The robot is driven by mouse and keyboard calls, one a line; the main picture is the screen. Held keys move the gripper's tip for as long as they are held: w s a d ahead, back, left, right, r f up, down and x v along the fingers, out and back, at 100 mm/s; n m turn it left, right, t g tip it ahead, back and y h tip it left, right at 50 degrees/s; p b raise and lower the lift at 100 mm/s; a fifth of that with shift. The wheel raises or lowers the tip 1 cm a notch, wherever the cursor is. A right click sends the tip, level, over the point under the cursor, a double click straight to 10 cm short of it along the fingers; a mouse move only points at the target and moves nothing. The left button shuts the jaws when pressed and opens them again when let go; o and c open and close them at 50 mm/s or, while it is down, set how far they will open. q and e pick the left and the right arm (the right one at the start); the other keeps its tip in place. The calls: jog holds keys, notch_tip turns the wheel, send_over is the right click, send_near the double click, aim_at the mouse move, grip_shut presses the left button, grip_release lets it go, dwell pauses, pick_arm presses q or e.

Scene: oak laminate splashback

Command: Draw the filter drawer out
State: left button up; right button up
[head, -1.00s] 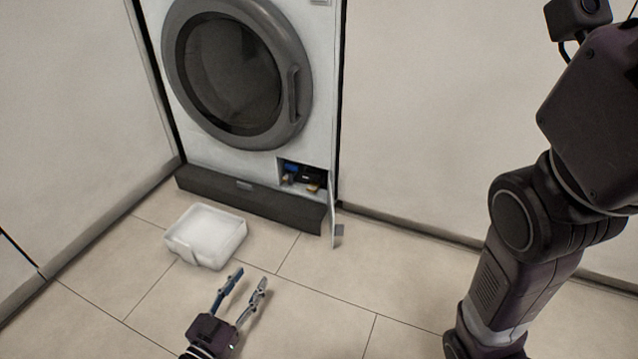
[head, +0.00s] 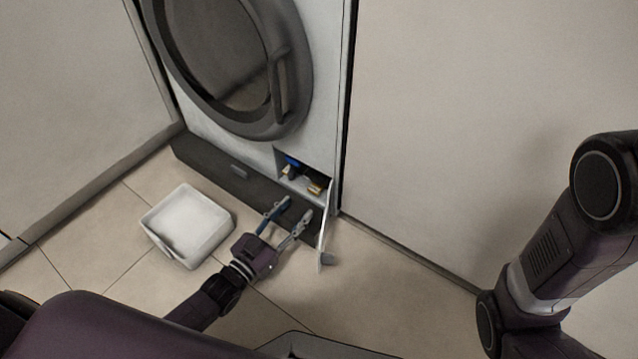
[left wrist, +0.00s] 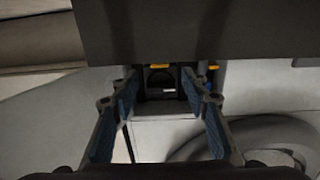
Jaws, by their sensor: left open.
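The washing machine (head: 312,120) stands against the back wall with its round door (head: 232,62) shut. The filter compartment (head: 305,173) at its lower right is open, and its small flap (head: 327,222) stands swung out to the right. Dark, blue and tan parts show inside; I cannot tell the drawer's exact outline. My left gripper (head: 289,218) is open and empty just in front of the compartment. In the left wrist view the fingers (left wrist: 162,98) stand either side of the dark opening (left wrist: 162,80), apart from it. My right gripper is not in view.
A white tray (head: 158,238) sits on the floor left of my left gripper. A dark plinth (head: 215,170) with a small handle runs along the machine's base. The open flap stands close to the right of my left gripper. Floor to the right is clear.

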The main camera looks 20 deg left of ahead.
aim_at(312, 192)
pick_arm(q)
jog(key=b+x, duration=0.4)
jog(key=x, duration=0.2)
jog(key=shift+w+f, duration=0.1)
jog(key=shift+w, duration=0.15)
jog(key=shift+w+d+b, duration=0.25)
jog(key=shift+w+b, duration=0.1)
jog(key=shift+w, duration=0.1)
jog(key=shift+c, duration=0.6)
grip_shut()
